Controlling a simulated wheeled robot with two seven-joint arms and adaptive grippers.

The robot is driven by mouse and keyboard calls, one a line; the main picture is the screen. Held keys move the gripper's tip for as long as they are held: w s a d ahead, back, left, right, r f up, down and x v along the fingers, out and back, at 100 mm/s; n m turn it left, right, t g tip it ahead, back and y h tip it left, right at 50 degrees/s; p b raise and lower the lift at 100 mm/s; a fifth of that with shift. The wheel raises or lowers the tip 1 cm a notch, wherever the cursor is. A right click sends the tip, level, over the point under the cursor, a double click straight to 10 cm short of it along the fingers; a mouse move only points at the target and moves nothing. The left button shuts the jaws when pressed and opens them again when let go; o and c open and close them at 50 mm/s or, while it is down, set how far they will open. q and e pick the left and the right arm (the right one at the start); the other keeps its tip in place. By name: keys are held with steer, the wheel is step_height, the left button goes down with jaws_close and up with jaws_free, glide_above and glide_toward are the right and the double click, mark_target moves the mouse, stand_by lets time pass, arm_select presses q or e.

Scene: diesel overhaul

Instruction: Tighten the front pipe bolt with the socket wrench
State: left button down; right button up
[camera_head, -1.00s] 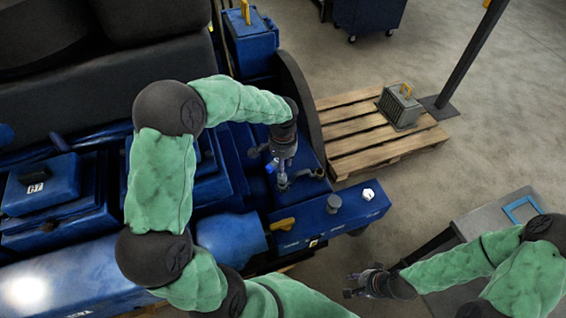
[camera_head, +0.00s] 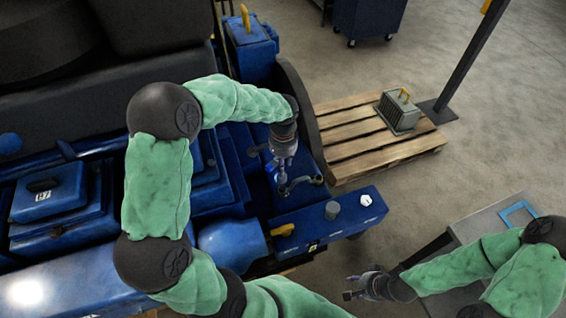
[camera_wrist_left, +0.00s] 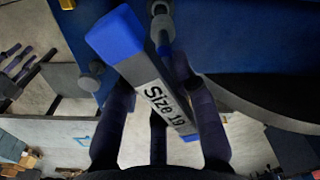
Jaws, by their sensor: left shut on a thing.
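My left gripper (camera_head: 281,160) is over the blue engine end and shut on the socket wrench. In the left wrist view the wrench (camera_wrist_left: 157,85) is a long bar with a blue end and a white "Size 19" label, lying between the fingers. In the head view only a small blue bit of it shows under the gripper. A grey curved pipe piece (camera_head: 302,182) lies right beside and below the gripper. The front bolt and its contact with the socket are hidden. My right gripper (camera_head: 352,288) is empty at the lower right, its fingers apart.
The blue engine ledge (camera_head: 345,222) carries a grey knob (camera_head: 332,210) and a white knob (camera_head: 366,200). A yellow handle (camera_head: 284,230) is nearby. A wooden pallet (camera_head: 345,150) holds a grey case (camera_head: 398,113). A grey table (camera_head: 480,222) stands at the right.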

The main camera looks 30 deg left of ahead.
arm_select(q)
step_height(320, 180, up, 3)
steer(key=shift+r+p, duration=0.1)
steer(key=shift+p, duration=0.7)
steer(key=shift+s+d, duration=0.1)
steer(key=s+d+b, duration=0.1)
steer(key=s+d, duration=0.2)
steer(key=s, duration=0.2)
steer(key=shift+s+d, duration=0.25)
steer(key=shift+s, duration=0.15)
